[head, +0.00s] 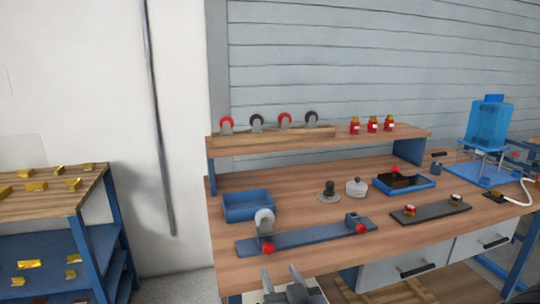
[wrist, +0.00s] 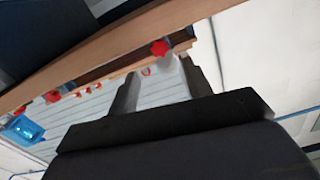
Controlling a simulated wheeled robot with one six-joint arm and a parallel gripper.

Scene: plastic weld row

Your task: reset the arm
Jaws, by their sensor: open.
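My gripper (head: 283,283) shows at the bottom of the head view, in front of the workbench's near edge. Its two fingers stand apart with nothing between them. In the wrist view my gripper (wrist: 158,92) is dark, open and empty, with the slatted grey wall behind it. The wrist picture is strongly tilted.
A raised shelf (head: 330,146) stands behind. A side rack (head: 55,205) holds several gold pieces.

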